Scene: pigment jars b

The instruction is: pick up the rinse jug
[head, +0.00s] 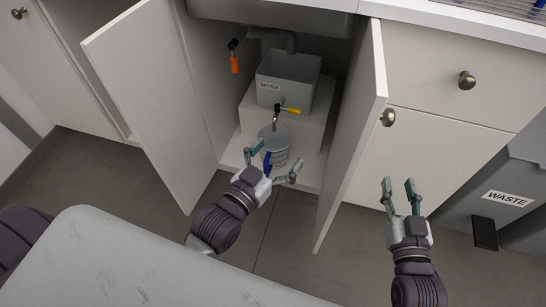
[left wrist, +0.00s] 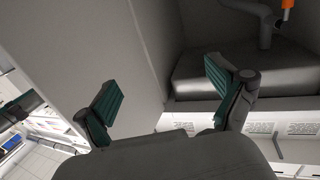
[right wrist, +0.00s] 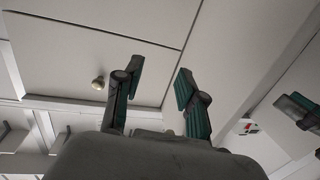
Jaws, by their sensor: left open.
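The rinse jug appears to be the grey, bucket-like vessel (head: 275,141) with a blue handle (head: 267,162) facing me. It stands upright on the floor of the open sink cabinet, under a small tap. My left gripper (head: 277,157) is open at the front of the jug, its fingers spread to either side of the blue handle. Whether they touch it I cannot tell. In the left wrist view the jaws (left wrist: 162,88) look empty and the jug does not show. My right gripper (head: 398,184) is open and empty, outside the cabinet to the right.
A grey bin marked SETTLE (head: 287,88) stands on a white box, with a yellow-levered tap (head: 289,109) above the jug. Open doors flank the cabinet on the left (head: 150,100) and right (head: 352,140). A WASTE bin (head: 500,215) stands right. A pale tabletop (head: 110,260) lies in front.

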